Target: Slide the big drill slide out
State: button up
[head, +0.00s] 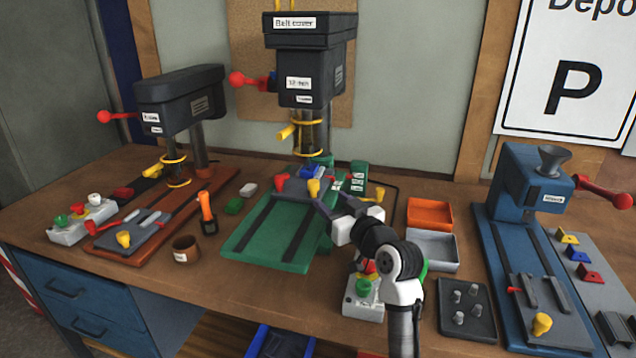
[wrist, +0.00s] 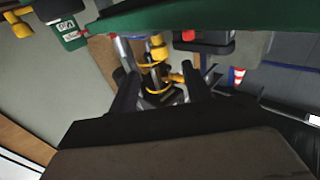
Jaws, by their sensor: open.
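The big drill (head: 312,75) stands at the back middle of the bench on a green base (head: 262,245) with two dark slots. Its slide, a grey plate (head: 290,188) with a yellow knob (head: 314,187), sits at the back of the base under the drill column. A blue piece and red parts sit on the slide. My gripper (head: 328,202) is open close to the knob, at its lower right. In the wrist view my open fingers (wrist: 162,88) point toward yellow parts and the green base edge. No contact with the knob is clear.
A smaller drill (head: 180,100) stands on the left and a blue press (head: 545,185) on the right. Orange (head: 430,214) and grey (head: 432,250) trays lie right of my arm. A control box (head: 362,298) stands below it. The front of the green base is clear.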

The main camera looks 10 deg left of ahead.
aim_at(316, 188)
jog(key=p+x, duration=0.2)
jog(key=x, duration=0.5)
grip_shut()
